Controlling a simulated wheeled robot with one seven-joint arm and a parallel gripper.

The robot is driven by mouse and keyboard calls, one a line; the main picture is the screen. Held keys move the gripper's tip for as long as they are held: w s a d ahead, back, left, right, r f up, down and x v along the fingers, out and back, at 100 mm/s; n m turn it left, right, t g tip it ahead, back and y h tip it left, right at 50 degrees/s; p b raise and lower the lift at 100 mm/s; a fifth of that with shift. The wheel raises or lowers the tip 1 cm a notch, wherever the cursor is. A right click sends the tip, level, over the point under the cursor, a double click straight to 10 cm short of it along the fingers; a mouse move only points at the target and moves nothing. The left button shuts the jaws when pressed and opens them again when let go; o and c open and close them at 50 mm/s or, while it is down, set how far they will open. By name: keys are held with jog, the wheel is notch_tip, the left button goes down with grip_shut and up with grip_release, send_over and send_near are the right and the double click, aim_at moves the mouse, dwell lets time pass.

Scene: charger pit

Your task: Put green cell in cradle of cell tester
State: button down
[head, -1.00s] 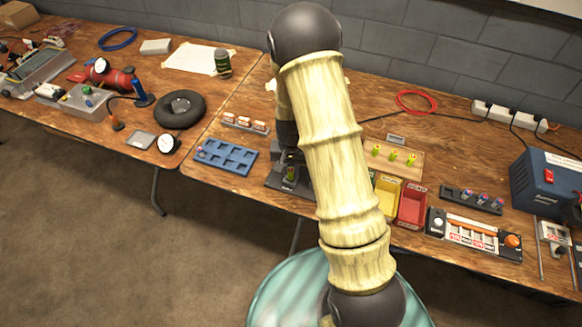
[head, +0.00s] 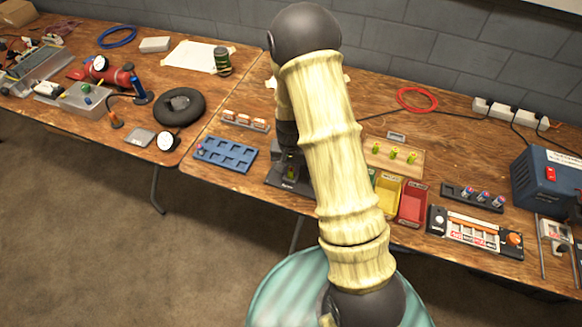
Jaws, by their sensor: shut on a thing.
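My gripper (head: 289,157) points down just left of my pale arm, over the dark cell tester (head: 284,182) near the table's front edge. It is shut on a small green cell (head: 291,173), which stands about upright at the tester. The picture is too small to tell whether the cell is seated in the cradle or just above it. My arm hides the tester's right side and part of the gripper.
A blue tray (head: 226,155) lies left of the tester. A tester-like panel (head: 474,234) sits further right.

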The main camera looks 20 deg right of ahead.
jog(key=shift+f, duration=0.3)
dwell(0.4)
jog(key=c, duration=1.2)
grip_release()
jog(key=shift+r, duration=0.15)
jog(key=shift+r+p, duration=2.8)
jog(key=shift+r, duration=0.6)
